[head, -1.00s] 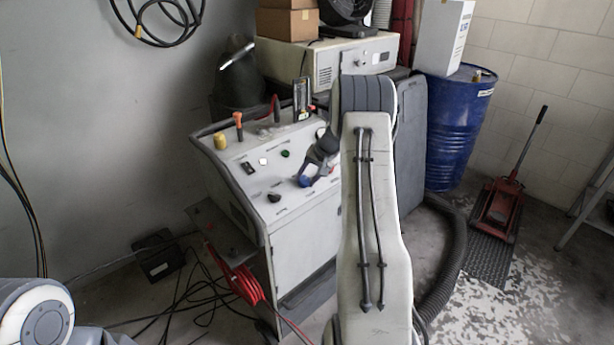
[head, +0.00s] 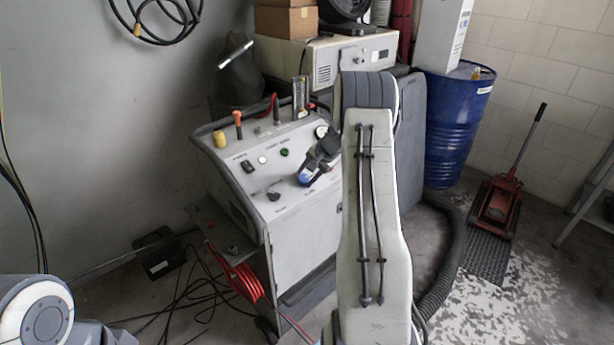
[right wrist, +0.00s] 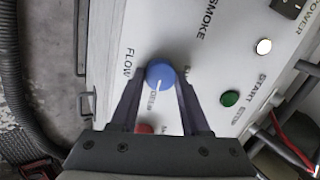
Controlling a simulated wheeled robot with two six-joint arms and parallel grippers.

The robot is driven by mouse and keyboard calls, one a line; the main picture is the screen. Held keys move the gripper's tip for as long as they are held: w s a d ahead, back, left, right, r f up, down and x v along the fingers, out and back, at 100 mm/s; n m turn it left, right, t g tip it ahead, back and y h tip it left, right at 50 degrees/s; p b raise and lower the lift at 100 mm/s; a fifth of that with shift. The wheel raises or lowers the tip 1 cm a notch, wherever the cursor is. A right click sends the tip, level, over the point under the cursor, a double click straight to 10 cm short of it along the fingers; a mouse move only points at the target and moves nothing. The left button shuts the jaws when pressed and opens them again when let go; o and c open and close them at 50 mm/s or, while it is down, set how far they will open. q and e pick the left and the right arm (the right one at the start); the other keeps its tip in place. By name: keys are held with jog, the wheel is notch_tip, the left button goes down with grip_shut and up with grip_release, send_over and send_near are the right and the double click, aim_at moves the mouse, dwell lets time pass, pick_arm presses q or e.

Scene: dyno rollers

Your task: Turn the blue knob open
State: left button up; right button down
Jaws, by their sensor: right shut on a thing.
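The blue knob (right wrist: 160,73) sits on the light panel beside the word FLOW in the right wrist view. A white pointer line on it runs down the picture; the small lettering by its tip is hard to read. In the head view the blue knob (head: 304,179) shows at the panel's right front, partly covered. My right gripper (right wrist: 158,82) is shut on the knob, one finger on each side; it also shows in the head view (head: 309,172). Only part of my left arm shows at the lower left; its gripper is out of view.
The panel of the grey machine (head: 260,155) also carries a green button (right wrist: 229,98), a white button (right wrist: 264,46) and a black knob (head: 273,196). A blue drum (head: 455,130) stands behind right.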

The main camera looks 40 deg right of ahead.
jog(key=shift+c, duration=1.9)
grip_release()
jog(key=v, duration=1)
jog(key=shift+b, duration=0.3)
jog(key=shift+s+r, duration=0.1)
